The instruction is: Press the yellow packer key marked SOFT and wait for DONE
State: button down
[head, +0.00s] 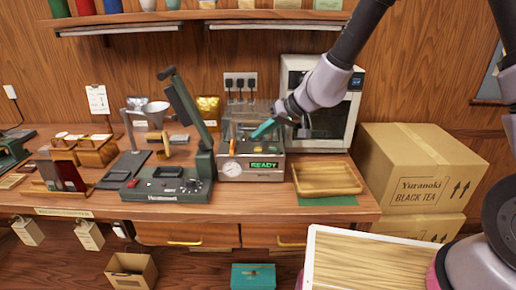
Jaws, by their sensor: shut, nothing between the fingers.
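The packer (250,167) is a silver machine with a clear cover at its back, a round dial and a lit display (264,165) that reads READY in green. On its top are small coloured parts, including a yellow one (260,148); any marking such as SOFT is too small to read. My gripper (256,134) is shut and empty, its teal fingertips slanting down to the left above the packer's top. The picture does not settle whether the tips touch anything; they look a little above and behind the yellow part.
A dark green lever press (165,191) stands close at the packer's left. A wooden tray (328,180) on a green mat lies to its right. A white oven-like cabinet (328,128) stands behind my arm. Stacked cartons (412,172) stand at the right. A shelf hangs above.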

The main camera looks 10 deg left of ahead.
aim_at(250, 149)
jog(key=shift+f, duration=0.75)
jog(key=shift+f, duration=0.15)
dwell(1.4)
jog(key=shift+f, duration=0.25)
jog(key=shift+f, duration=0.5)
dwell(0.7)
jog(key=shift+r, duration=0.9)
jog(key=shift+r, duration=2.55)
